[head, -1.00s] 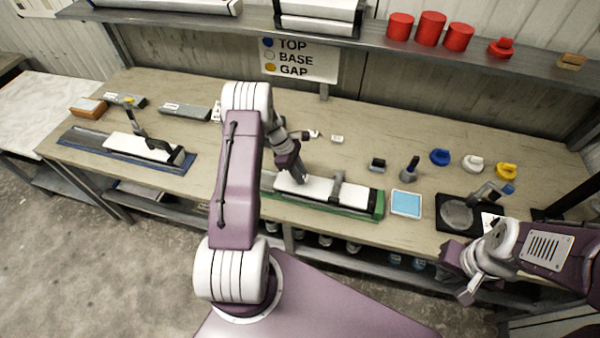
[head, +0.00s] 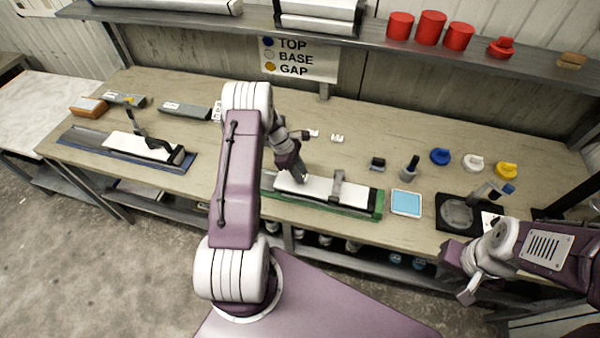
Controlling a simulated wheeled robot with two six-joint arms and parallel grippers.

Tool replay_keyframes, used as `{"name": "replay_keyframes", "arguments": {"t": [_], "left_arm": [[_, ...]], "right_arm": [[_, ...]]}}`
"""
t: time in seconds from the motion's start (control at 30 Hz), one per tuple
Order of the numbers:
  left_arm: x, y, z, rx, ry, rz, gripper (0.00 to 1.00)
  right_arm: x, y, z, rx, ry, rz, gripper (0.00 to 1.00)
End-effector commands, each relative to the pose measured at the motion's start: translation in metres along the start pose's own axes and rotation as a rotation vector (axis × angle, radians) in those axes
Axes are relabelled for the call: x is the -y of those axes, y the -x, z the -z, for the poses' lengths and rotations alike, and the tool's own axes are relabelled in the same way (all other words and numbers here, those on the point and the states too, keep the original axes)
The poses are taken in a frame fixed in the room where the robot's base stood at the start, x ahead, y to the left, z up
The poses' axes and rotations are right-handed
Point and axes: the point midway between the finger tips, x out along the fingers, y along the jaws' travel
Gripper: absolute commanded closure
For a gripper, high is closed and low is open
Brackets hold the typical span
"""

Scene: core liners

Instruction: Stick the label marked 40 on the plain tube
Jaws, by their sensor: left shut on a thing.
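A long white tube (head: 318,188) lies in a green tray (head: 371,208) at the middle front of the bench; no label can be made out on it. Another white tube (head: 128,145) lies in a blue tray (head: 82,146) at the left. A small white label (head: 337,138) lies on the bench behind the green tray; its mark is too small to read. My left gripper (head: 307,134) reaches behind the green tray and seems shut on a small white label (head: 314,133). My wrist hides the left part of the middle tube. My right gripper (head: 462,279) hangs at the front right, apart from everything; its jaws are unclear.
A grey clamp (head: 337,186) stands over the middle tube. A blue pad (head: 406,203), a stamp-like tool (head: 411,168), and blue (head: 440,157), white (head: 473,163) and yellow (head: 506,171) caps are at the right. A sign (head: 299,60) hangs behind. The back middle of the bench is mostly clear.

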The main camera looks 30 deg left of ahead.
Motion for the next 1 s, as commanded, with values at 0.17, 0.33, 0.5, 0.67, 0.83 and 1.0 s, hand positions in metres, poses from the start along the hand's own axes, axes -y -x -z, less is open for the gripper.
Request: {"name": "replay_keyframes", "arguments": {"t": [0.17, 0.33, 0.5, 0.67, 0.83, 1.0], "left_arm": [[0.0, 0.0, 0.0, 0.0, 0.0, 0.0, 1.0], [0.0, 0.0, 0.0, 0.0, 0.0, 0.0, 1.0], [0.0, 0.0, 0.0, 0.0, 0.0, 0.0, 1.0], [0.0, -0.003, 0.001, 0.0, 0.0, 0.0, 1.0], [0.0, -0.007, 0.003, 0.0, 0.0, 0.0, 1.0], [0.0, -0.011, 0.004, 0.0, 0.0, 0.0, 1.0]], "right_arm": [[0.0, 0.0, 0.0, 0.0, 0.0, 0.0, 1.0], [0.0, 0.0, 0.0, 0.0, 0.0, 0.0, 1.0], [0.0, 0.0, 0.0, 0.0, 0.0, 0.0, 1.0], [0.0, -0.002, 0.0, 0.0, 0.0, 0.0, 1.0], [0.0, -0.006, -0.001, 0.0, 0.0, 0.0, 1.0], [0.0, -0.009, -0.001, 0.0, 0.0, 0.0, 1.0]]}}
